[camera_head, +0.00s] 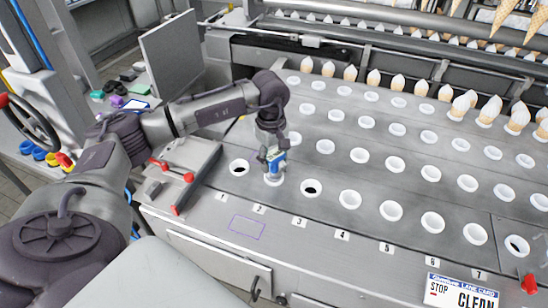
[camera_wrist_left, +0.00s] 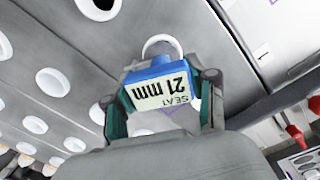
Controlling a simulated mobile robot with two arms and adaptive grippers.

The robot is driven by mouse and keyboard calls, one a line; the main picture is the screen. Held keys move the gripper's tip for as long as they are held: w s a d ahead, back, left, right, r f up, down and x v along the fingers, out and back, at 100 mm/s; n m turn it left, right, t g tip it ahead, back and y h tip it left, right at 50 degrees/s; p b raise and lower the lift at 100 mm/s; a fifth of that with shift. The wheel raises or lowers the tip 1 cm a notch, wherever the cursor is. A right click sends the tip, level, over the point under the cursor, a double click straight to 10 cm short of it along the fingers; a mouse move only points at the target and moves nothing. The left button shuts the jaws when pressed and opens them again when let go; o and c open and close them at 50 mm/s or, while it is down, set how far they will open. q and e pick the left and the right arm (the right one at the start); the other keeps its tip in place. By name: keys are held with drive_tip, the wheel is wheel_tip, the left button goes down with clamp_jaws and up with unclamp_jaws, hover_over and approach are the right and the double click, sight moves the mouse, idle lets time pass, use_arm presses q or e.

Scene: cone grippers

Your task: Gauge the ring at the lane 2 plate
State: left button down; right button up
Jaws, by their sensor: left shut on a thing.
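My left gripper (camera_head: 272,158) is shut on a blue gauge (camera_head: 278,164) and holds it upright over the front row. In the left wrist view the gauge's pale label (camera_wrist_left: 162,92) reads "SEAT 21 mm", between the two fingers. The white ring (camera_head: 274,181) at the lane 2 plate (camera_head: 259,209) lies directly below the gauge. In the left wrist view this ring (camera_wrist_left: 155,41) is partly hidden behind the gauge. The gauge's lower end meets the ring in the picture; I cannot tell how far it enters. My right gripper is not in view.
Neighbouring front-row rings, lane 1 (camera_head: 239,168) and lane 3 (camera_head: 311,188), show dark holes. Filled cones (camera_head: 397,83) stand along the back. Red-handled clamps (camera_head: 173,171) sit left of the lanes. A lane card (camera_head: 459,292) reading "STOP" and "CLEAN" is front right.

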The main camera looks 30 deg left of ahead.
use_arm(q)
drive_tip(key=shift+c, duration=1.3)
unclamp_jaws()
drive_tip(key=shift+r, duration=0.1)
wheel_tip(320, 180, up, 12)
drive_tip(key=shift+s+a, duration=0.2)
